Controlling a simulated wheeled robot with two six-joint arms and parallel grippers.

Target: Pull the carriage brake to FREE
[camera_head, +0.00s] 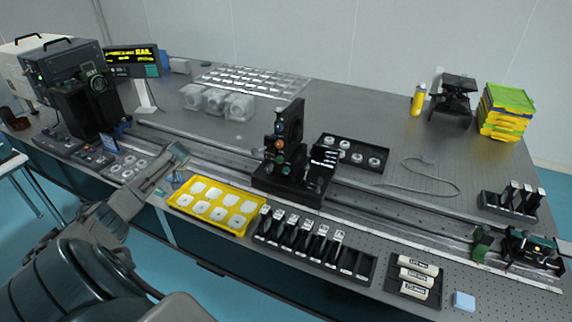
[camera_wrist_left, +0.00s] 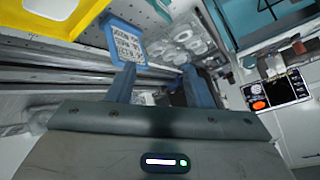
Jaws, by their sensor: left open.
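A black carriage (camera_head: 285,160) with a column of coloured round knobs stands on the long rail near the middle of the table. I cannot make out its brake lever or a FREE marking. My left gripper (camera_head: 178,165) is open and empty, left of the carriage and above the table's front edge. In the left wrist view its two blue-grey fingers (camera_wrist_left: 160,86) stand apart. A blue-framed plate with printed text (camera_wrist_left: 127,42) shows just beyond the left finger; the text is too blurred to read. My right gripper is not in view.
A black rack (camera_head: 312,250) of dark holders is along the front edge. The rail (camera_head: 385,207) runs right to a black end unit (camera_head: 528,247). A loose cable (camera_head: 440,178) lies behind it.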

